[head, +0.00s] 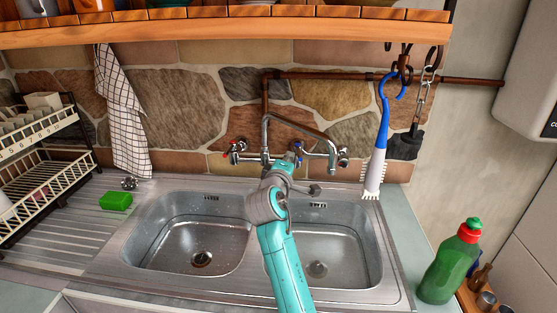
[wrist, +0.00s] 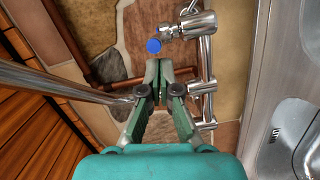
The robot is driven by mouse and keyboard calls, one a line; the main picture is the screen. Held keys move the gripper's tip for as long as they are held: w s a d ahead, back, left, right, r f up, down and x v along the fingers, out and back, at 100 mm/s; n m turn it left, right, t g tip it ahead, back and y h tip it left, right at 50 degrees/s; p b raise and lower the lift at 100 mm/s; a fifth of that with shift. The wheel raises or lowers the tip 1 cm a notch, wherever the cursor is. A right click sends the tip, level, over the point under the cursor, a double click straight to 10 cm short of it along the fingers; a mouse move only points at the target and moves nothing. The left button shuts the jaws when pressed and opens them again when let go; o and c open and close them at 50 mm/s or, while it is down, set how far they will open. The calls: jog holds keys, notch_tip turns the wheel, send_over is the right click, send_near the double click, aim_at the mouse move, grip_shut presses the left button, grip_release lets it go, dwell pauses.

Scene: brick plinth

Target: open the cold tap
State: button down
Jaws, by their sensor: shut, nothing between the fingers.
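The cold tap (head: 298,148), with a blue mark on its handle, is on the right side of the chrome wall mixer above the double sink. In the wrist view its blue cap (wrist: 154,46) sits on a chrome stem, just beyond my fingertips. My gripper (wrist: 158,66) is shut and empty, with its fingertips close to the blue cap and apparently apart from it. In the head view my arm reaches up over the sink divider to the mixer, and the fingertips are hard to make out there. The hot tap (head: 231,149) has a red mark, on the left.
The mixer's chrome spout (head: 305,130) runs beside the cold tap. A blue-handled brush (head: 379,140) hangs to the right. A wooden shelf (head: 200,29) crosses above. A green bottle (head: 452,265) stands at the right; a green sponge (head: 115,201) lies on the drainer.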

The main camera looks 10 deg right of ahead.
jog(key=shift+s+d, duration=0.1)
jog(key=shift+d, duration=0.2)
jog(key=shift+d, duration=0.15)
jog(key=d, duration=0.2)
jog(key=s+d, duration=0.1)
jog(key=d, duration=0.1)
jog(key=shift+d, duration=0.25)
